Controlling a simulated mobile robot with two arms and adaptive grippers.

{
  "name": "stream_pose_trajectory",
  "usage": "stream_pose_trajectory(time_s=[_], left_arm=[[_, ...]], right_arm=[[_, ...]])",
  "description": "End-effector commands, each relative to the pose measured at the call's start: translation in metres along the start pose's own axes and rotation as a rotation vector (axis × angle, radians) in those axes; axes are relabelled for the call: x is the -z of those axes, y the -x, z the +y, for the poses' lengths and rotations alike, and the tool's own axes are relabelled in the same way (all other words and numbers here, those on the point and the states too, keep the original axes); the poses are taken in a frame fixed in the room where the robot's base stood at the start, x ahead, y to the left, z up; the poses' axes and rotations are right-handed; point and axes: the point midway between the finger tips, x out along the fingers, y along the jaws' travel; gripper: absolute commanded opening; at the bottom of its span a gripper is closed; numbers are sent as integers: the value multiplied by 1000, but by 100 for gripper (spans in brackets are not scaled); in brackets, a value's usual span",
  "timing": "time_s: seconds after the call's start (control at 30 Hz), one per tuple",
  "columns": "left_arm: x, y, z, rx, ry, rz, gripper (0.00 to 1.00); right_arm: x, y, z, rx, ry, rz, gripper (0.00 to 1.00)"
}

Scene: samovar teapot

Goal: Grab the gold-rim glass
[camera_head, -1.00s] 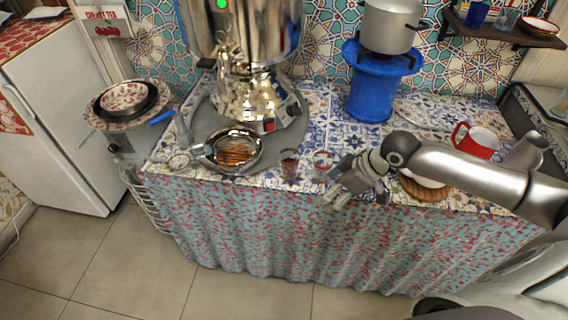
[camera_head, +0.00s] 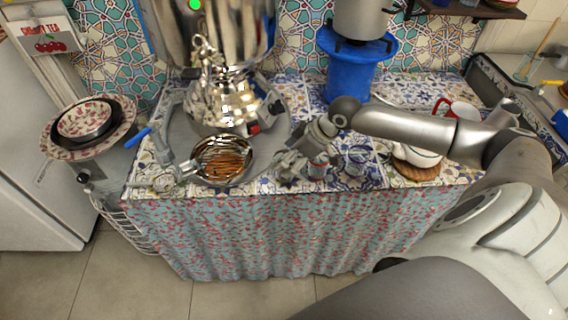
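My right gripper (camera_head: 290,165) reaches in from the right, low over the front edge of the tiled counter. Its fingers are small and blurred, so I cannot tell whether they are open or shut. A small clear glass with red on it (camera_head: 318,166) stands just right of the fingers, partly covered by my gripper. A second glass, seen earlier left of it, is now hidden at or behind the fingers. I cannot make out a gold rim on either.
A blue stand (camera_head: 352,72) is behind. A round wooden board (camera_head: 417,172) and a red mug (camera_head: 458,109) are to the right.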

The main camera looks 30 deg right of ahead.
Motion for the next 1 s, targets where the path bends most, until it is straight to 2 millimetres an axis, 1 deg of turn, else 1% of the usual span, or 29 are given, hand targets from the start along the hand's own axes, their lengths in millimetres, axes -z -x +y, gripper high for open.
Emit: stream_pose_trajectory(time_s=[0.07, 0.17, 0.4, 0.5, 0.77, 1.0], left_arm=[[-1, 0, 3, -4, -1, -2, 36], [1, 2, 1, -1, -2, 1, 36], [14, 7, -11, 13, -1, 19, 36], [16, 8, -12, 14, 1, 23, 36], [15, 7, -12, 15, 2, 22, 36], [12, 7, -12, 14, 2, 17, 36]], right_arm=[[1, -4, 0, 1, 0, 0, 74], [2, -11, 0, 2, -1, 2, 74], [4, -45, 1, 2, -2, 0, 74], [4, -54, 2, 1, 0, 0, 74], [3, -56, 2, 0, 2, -1, 74], [3, -56, 2, 0, 1, -1, 43]])
